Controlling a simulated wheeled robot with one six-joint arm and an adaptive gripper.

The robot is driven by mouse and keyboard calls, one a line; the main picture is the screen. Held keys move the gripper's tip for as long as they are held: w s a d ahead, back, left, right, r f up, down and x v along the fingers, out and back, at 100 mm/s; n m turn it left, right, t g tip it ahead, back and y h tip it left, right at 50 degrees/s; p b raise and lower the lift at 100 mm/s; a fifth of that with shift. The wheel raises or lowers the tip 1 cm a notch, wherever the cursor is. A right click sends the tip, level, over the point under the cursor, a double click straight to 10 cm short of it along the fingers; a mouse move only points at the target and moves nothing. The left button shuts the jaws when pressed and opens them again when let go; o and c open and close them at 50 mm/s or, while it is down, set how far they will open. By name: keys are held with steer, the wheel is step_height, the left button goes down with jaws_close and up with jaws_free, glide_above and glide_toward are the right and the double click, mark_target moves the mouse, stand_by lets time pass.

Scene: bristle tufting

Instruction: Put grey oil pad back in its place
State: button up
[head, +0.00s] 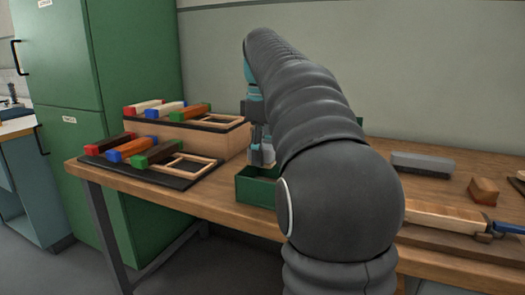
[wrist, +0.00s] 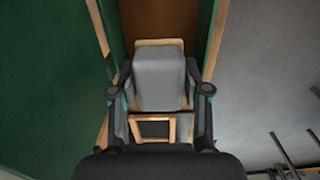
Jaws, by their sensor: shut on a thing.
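My gripper (head: 261,148) points down and is shut on a grey block with a tan edge, which I take as the grey oil pad (wrist: 158,78). The wrist view shows the pad between the two fingers (wrist: 160,95). In the head view only a small pale part of it shows, at or just above the open green box (head: 250,190). I cannot tell whether it touches the box. My arm hides the right part of the box.
Two dark racks hold red, blue and green-ended blocks, the lower one (head: 190,180) with an empty wooden frame (head: 188,166). At right lie a grey slab (head: 422,164), a brown block (head: 484,190) and a wooden piece (head: 440,217). A green cabinet (head: 135,60) stands left.

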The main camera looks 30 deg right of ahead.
steer(key=shift+f+b, duration=1.35)
steer(key=shift+f, duration=1.2)
steer(key=shift+f+b, duration=0.3)
steer(key=shift+f, duration=0.3)
steer(key=o, duration=1.4)
steer(key=shift+o, duration=0.5)
steer(key=shift+r+p, duration=3.15)
steer(key=shift+p, duration=0.1)
steer(key=shift+r, duration=1.35)
steer(key=shift+a, duration=0.1)
steer(key=shift+s+a, duration=0.25)
steer(key=shift+s, duration=0.05)
steer(key=s+a+f+m+t, duration=0.2)
steer(key=s+a+f+m, duration=0.1)
steer(key=s+a+f, duration=0.4)
steer(key=s+a+f+m+t, duration=0.3)
steer(key=s+a+f, duration=0.4)
steer(key=s+f, duration=0.6)
steer(key=shift+s+m+t, duration=0.15)
steer(key=shift+m+t, duration=0.15)
steer(key=shift+m, duration=0.5)
